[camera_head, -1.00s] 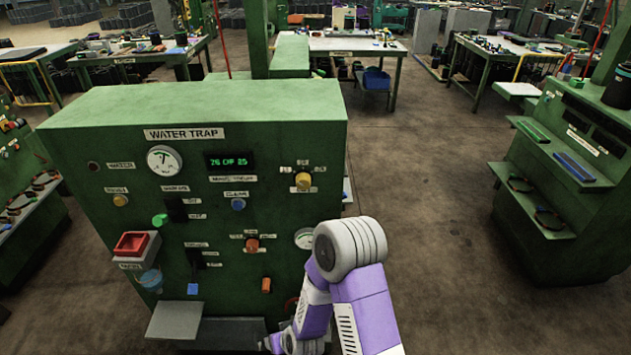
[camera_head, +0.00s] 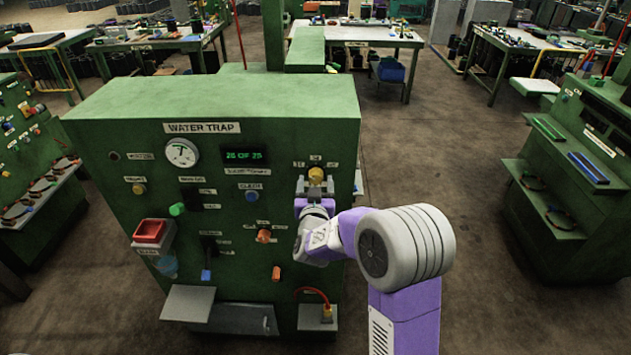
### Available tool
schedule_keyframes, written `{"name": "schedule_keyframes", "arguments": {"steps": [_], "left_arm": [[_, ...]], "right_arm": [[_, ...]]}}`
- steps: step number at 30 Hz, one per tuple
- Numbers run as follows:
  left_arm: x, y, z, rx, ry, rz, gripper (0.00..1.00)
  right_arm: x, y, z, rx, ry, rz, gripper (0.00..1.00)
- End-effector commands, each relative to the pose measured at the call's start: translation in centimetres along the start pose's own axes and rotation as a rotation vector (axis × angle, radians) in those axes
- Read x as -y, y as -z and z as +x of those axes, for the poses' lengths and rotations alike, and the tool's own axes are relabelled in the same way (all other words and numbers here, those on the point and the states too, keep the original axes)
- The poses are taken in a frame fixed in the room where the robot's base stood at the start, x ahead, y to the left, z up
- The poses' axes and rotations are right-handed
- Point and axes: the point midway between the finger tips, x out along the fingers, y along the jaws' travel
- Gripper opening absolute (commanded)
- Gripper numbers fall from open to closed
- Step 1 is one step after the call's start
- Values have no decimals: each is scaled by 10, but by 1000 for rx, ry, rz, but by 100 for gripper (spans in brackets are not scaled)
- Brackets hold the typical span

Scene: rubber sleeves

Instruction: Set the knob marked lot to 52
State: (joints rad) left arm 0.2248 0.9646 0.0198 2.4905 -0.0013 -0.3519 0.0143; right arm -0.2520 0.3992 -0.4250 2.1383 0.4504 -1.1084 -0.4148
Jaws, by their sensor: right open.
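My left gripper is not in view.
An orange knob (camera_head: 264,236) and a blue button (camera_head: 252,196) are left of my right arm. A gauge (camera_head: 182,153) and a lit green display (camera_head: 244,156) are higher up. Floor right of the cabinet is clear.

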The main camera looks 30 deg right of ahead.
Motion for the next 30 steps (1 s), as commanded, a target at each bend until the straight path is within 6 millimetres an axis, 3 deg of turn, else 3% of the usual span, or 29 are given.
{"name": "schedule_keyframes", "arguments": {"steps": [4, 12, 23, 30], "left_arm": [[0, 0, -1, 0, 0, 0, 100], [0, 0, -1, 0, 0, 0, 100], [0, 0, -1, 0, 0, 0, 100], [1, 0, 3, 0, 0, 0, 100]], "right_arm": [[0, 0, 10, 1, 1, 0, 68], [0, -1, 11, 1, 2, 0, 68], [0, -1, 11, 1, 2, 0, 15], [0, -2, 11, 1, 2, 19, 13]]}}
